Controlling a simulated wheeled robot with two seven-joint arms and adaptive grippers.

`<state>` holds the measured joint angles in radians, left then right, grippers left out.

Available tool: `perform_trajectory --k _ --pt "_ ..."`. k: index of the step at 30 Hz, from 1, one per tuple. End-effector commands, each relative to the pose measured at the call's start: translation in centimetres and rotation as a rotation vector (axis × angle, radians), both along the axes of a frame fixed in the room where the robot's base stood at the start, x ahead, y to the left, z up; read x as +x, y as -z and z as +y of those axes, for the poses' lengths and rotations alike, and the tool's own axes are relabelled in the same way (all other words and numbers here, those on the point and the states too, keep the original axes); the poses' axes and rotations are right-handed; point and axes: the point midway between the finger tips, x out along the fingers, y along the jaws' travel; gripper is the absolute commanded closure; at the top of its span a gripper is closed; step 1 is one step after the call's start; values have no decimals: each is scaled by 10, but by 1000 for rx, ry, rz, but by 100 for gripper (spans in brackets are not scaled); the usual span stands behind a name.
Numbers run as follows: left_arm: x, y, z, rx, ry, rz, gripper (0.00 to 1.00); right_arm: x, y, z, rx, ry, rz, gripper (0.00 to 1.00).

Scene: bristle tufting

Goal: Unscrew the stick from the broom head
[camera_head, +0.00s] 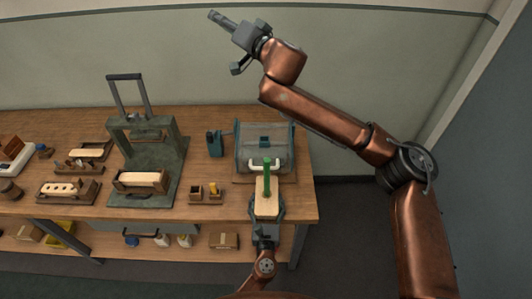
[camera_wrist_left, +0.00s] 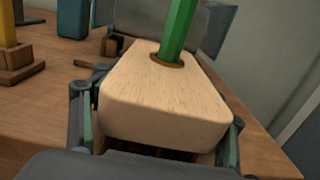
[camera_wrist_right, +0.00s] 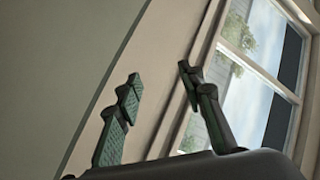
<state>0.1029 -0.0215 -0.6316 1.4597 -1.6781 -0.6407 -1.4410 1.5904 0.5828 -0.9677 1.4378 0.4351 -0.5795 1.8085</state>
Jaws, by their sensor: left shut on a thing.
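The broom head (camera_head: 266,205) is a pale wooden block at the table's front right. It also shows large in the left wrist view (camera_wrist_left: 165,108). The green stick (camera_head: 267,176) stands up from a hole in its top. In the left wrist view the stick (camera_wrist_left: 179,28) meets a dark-rimmed hole, and its upper end is cut off. My left gripper (camera_head: 267,210) is shut on the broom head, one finger on each side. My right gripper (camera_head: 222,20) is raised high near the wall, far from the stick. Its fingers (camera_wrist_right: 158,85) are apart and empty.
A teal clear-sided box (camera_head: 264,145) stands just behind the broom head. The table's right edge is close. A window (camera_wrist_right: 255,75) faces the right wrist.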

Motion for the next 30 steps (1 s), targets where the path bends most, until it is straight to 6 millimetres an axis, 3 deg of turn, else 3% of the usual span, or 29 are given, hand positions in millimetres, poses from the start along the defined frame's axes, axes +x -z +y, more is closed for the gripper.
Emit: perform_trajectory --k 4,8,14,18,24,30 --pt "0 0 0 1 -1 0 100 16 64 -24 56 124 327 64" --pt "0 0 0 0 0 0 100 9 122 -41 69 221 594 64" --pt "0 0 0 0 0 0 100 -32 204 -65 21 365 967 64" --pt "0 0 0 0 0 0 100 -77 249 -82 -59 460 1201 64" --pt "0 0 0 0 0 0 100 -147 287 -110 -219 579 1462 64" --pt "0 0 0 1 0 0 100 -194 303 -116 -406 588 1553 64"
